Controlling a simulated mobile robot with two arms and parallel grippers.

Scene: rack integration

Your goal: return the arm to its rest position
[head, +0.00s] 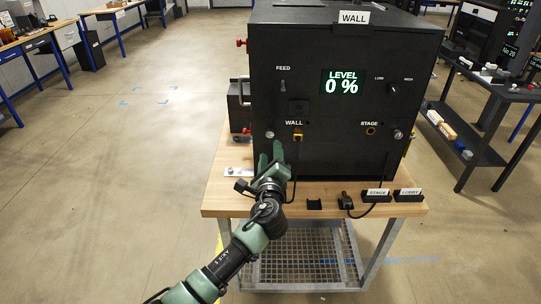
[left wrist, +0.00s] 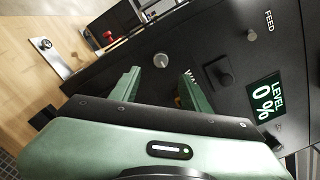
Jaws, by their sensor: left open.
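My left arm (head: 238,248) comes in from the bottom left of the head view and reaches over the table's front edge. My left gripper (head: 270,157) is open in front of the lower left of the black box (head: 330,95), just left of the yellow plug (head: 297,136) at the WALL label. In the left wrist view my two green fingers (left wrist: 160,86) are apart with nothing seen between them. The box front lies close beyond them; whether they touch it I cannot tell. My right gripper is not in view.
The box stands on a wooden-topped cart (head: 225,200); its display (head: 342,82) reads LEVEL 0 %. A dark connector (head: 346,201) with a cable lies by the STAGE holder (head: 376,195) and LOBBY holder (head: 408,194). Open floor (head: 100,190) is on the left; a black shelf (head: 485,130) is right.

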